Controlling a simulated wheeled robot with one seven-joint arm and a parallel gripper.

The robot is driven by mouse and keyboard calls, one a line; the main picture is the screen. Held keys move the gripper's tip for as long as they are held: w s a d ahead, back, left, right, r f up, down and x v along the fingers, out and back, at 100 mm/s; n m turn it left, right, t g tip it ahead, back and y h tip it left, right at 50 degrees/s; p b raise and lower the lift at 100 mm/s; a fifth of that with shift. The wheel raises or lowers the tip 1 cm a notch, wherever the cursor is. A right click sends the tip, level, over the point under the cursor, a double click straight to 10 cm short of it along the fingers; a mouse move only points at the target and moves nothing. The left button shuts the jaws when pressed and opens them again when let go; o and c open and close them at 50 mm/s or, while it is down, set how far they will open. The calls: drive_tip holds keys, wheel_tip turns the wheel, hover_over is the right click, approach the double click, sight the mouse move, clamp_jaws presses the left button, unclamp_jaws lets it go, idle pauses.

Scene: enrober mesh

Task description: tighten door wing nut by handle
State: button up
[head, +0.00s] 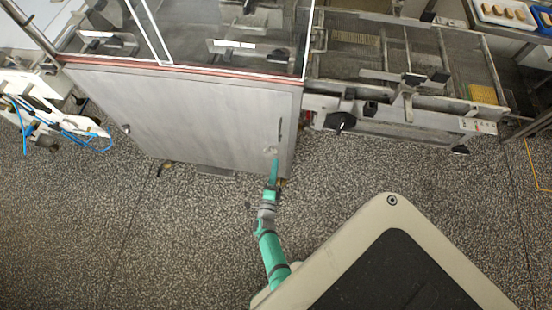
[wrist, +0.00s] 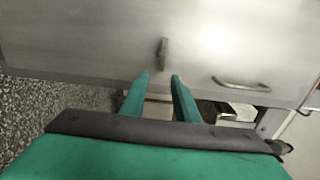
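The door (head: 185,115) is a brushed-metal panel on the front of the machine. It fills the top of the wrist view (wrist: 90,38). A small metal wing nut (wrist: 163,54) stands on it, just beyond my fingertips. A bar handle (wrist: 240,83) is to the right of the nut. In the head view the handle (head: 280,130) is a dark upright bar near the door's right edge. My gripper (wrist: 160,78) is open and empty, with a narrow gap between its green fingers. The nut lines up with this gap, apart from the fingers. My gripper (head: 275,164) is near the door's lower right.
A mesh conveyor (head: 350,60) with a black knob (head: 341,122) projects at the right of the door. Clear guards (head: 230,25) stand above it. A white frame with blue hoses (head: 45,112) is at the left. The speckled floor (head: 130,235) is open in front.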

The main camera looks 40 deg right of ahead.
drive_tip(key=shift+v, duration=2.75)
drive_tip(key=shift+s+a, duration=0.1)
drive_tip(key=s+a+r+n+t+y, duration=0.2)
drive_tip(key=s+a+r+n+y, duration=0.5)
drive_tip(key=a+r+n, duration=0.4)
drive_tip(key=s+a+r+n+t+y, duration=0.3)
drive_tip(key=s+a+r+n+y, duration=0.2)
drive_tip(key=s+a+r+n, duration=0.45)
drive_tip(key=s+a+r+n+y, duration=0.1)
drive_tip(key=a+r+n, duration=0.1)
drive_tip(key=r, duration=0.4)
drive_tip(key=s+a+r+n+g, duration=0.1)
drive_tip(key=a+r+n, duration=0.1)
drive_tip(key=r+n, duration=0.3)
drive_tip(key=shift+s+a+r+y, duration=0.35)
drive_tip(key=shift+r+y, duration=0.05)
drive_tip(key=shift+r, duration=0.35)
drive_tip(key=shift+n, duration=0.25)
